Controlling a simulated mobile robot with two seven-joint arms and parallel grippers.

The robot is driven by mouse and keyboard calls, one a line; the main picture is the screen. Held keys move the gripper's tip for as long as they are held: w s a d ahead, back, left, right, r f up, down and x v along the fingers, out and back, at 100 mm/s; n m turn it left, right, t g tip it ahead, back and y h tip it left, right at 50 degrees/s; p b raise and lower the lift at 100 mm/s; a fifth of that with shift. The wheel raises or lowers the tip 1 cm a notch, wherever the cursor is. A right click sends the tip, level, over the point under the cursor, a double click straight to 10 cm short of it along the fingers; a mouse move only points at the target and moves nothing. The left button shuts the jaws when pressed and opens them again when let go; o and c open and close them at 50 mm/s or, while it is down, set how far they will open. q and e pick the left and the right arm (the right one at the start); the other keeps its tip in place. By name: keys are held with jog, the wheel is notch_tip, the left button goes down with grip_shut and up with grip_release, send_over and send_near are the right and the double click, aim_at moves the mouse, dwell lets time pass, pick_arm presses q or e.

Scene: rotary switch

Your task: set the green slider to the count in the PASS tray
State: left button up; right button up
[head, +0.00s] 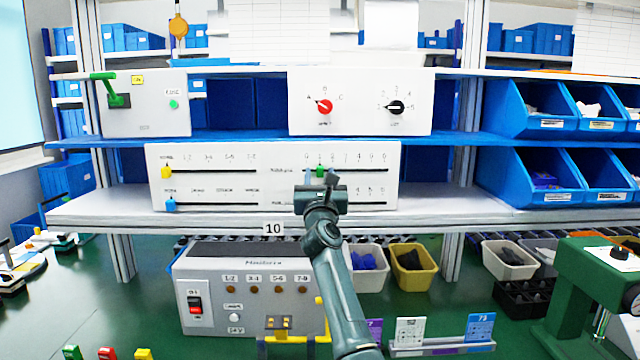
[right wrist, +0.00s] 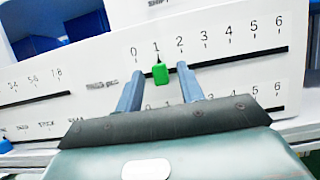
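The green slider (head: 320,171) sits on the upper right slot of the white slider panel (head: 225,190). In the right wrist view the green slider (right wrist: 161,74) stands at the mark 1 of a scale from 0 to 6. My right gripper (head: 320,178) is in front of the panel. Its two fingers are apart, one on each side of the slider, with a gap showing on both sides in the right wrist view (right wrist: 160,80). My left gripper is not in view. I cannot make out a tray marked PASS.
A yellow slider (head: 166,172) and a blue slider (head: 171,205) are at the panel's left. A panel with red and black knobs (head: 396,107) stands above. Below are a grey control box (head: 250,290), a yellow bin (head: 414,263) and a green machine (head: 590,290).

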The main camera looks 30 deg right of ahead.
jog(key=v, duration=1.3)
jog(key=shift+a, duration=0.15)
